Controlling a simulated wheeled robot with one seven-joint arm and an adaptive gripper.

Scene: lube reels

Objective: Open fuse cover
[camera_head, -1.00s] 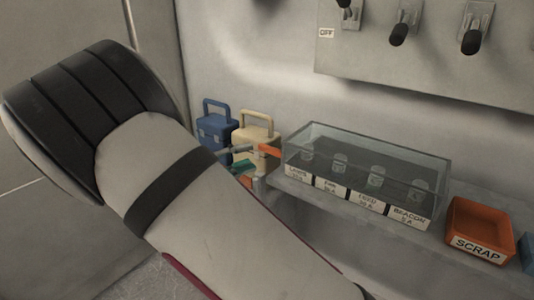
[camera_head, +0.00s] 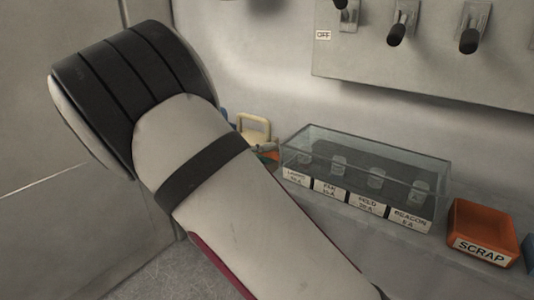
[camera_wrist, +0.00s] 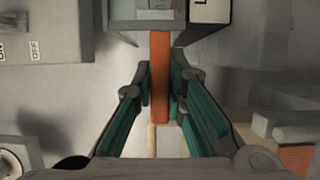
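The fuse cover (camera_head: 366,150) is a clear box lid, down over a row of several fuses with labelled fronts such as BEACON. An orange bar at its left end shows only as a sliver beside my arm in the head view. In the wrist view the orange bar (camera_wrist: 160,80) runs lengthwise between my fingers. My gripper (camera_wrist: 161,78) has teal pads close on both sides of the bar. Whether the pads press on it cannot be told. In the head view my arm hides nearly all of the gripper.
An orange SCRAP bin (camera_head: 482,232) stands right of the fuse box on the grey shelf (camera_head: 345,222). A switch panel (camera_head: 430,60) with black-tipped levers is on the wall above. A cream case (camera_head: 253,128) stands behind my arm, left of the fuse box.

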